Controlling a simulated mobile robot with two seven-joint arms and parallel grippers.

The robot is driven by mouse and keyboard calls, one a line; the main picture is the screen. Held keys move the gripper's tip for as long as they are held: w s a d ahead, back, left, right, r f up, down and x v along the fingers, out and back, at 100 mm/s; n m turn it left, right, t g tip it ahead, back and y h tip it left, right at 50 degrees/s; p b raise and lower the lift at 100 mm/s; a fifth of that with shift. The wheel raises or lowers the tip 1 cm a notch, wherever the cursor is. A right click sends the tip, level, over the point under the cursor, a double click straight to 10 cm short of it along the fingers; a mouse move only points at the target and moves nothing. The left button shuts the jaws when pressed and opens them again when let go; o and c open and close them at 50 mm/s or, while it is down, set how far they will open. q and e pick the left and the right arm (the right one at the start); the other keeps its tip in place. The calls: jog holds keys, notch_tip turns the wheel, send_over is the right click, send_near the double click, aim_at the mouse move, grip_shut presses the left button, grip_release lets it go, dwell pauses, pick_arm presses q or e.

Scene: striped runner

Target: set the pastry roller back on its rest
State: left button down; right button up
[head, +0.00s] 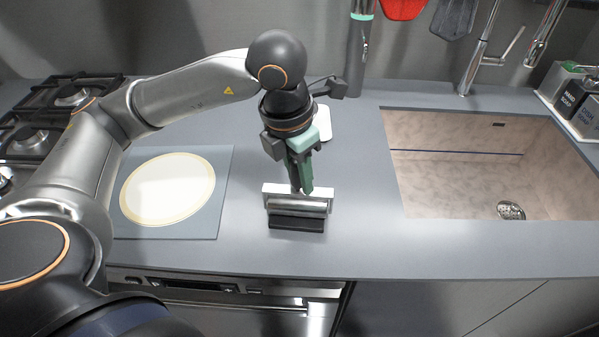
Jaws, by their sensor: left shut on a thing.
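The pastry roller (297,205) is a shiny metal cylinder lying crosswise, level in the picture. Its rest (297,224) shows as a dark block just below and in front of it, with a pale upright part behind. My left gripper (302,189) points down from above, with green and dark fingers shut on the roller near its middle. The fingers hide part of the roller and of the pale part. I cannot tell whether the roller touches the rest or hangs slightly above it.
A blue-grey board with a round pale dough sheet (168,188) lies to the left, under my arm. A stove (70,97) is at far left, a sink (490,165) at right. A small white object (323,122) lies behind my gripper. The counter right of the rest is clear.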

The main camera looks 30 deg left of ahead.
pick_arm(q)
jog(key=shift+f, duration=0.15)
jog(key=c, duration=0.5)
grip_release()
jog(key=shift+c, duration=0.2)
notch_tip(320, 180, up, 12)
jog(key=s+p, duration=0.2)
jog(key=shift+a+r, duration=0.25)
